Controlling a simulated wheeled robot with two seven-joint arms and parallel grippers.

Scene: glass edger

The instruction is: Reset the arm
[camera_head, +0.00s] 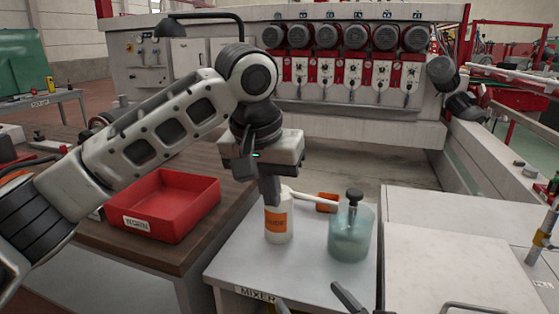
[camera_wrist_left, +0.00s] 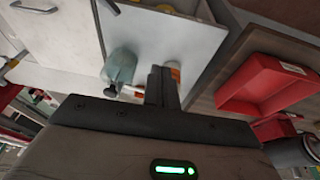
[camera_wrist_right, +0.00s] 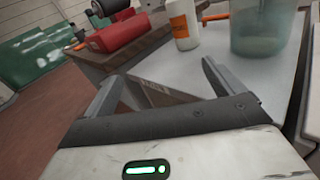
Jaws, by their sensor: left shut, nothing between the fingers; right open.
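My left arm reaches in from the left in the head view. Its gripper (camera_head: 269,190) points down, shut and empty, above the mixer table and just over the white bottle (camera_head: 278,222). In the left wrist view its fingers (camera_wrist_left: 162,85) are together, partly covering the bottle (camera_wrist_left: 174,67). My right gripper (camera_head: 315,300) shows only its fingertips at the bottom edge of the head view. In the right wrist view its fingers (camera_wrist_right: 160,75) are spread wide with nothing between them, in front of the table.
The mixer table (camera_head: 240,262) holds the bottle, a teal jar (camera_head: 350,238) with a black knob, and an orange-ended tool (camera_head: 327,202). A red bin (camera_head: 170,208) stands on the wooden table (camera_head: 195,255) to the left. The glass edger (camera_head: 345,105) fills the back.

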